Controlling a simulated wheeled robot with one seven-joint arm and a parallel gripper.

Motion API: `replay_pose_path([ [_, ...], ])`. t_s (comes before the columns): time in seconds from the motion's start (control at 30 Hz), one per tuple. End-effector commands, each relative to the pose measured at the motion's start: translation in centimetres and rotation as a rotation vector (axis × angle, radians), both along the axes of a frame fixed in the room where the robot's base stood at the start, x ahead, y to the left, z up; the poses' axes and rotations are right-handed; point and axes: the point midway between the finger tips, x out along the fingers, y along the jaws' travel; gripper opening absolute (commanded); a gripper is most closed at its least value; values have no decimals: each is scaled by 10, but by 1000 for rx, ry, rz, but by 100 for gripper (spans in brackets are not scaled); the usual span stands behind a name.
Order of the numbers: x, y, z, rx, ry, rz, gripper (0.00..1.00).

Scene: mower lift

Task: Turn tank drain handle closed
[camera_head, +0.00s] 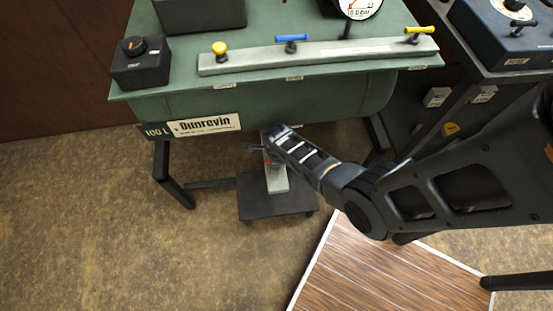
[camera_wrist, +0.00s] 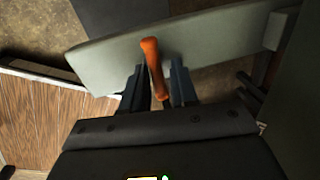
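The orange drain handle (camera_wrist: 152,62) shows in the wrist view, slightly tilted, in front of a pale grey plate (camera_wrist: 95,62). My gripper (camera_wrist: 156,86) has its two dark fingers on either side of the handle's lower part. The fingers look open, with narrow gaps beside the handle. In the head view the green tank (camera_head: 270,105) carries a Dunrevin label. My gripper (camera_head: 272,137) reaches beneath the tank's front and hides the handle there. A grey upright plate (camera_head: 276,180) shows just below it.
A dark low platform (camera_head: 262,208) lies under the tank between black legs (camera_head: 172,180). A grey rail with yellow and blue handles (camera_head: 320,55) lies on the tank top. A wood-patterned board (camera_head: 375,275) is at front right. The carpet at left is clear.

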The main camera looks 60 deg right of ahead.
Motion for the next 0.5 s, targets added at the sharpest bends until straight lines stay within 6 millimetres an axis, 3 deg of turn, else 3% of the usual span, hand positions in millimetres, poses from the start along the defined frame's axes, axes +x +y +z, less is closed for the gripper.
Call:
replay_pose_path([
  [0.1, -1, 0, -1, 1, 4, 1, 39],
  [0.33, -3, 1, 0, 2, 6, 0, 39],
  [0.5, -4, 2, 13, 0, 4, 1, 39],
])
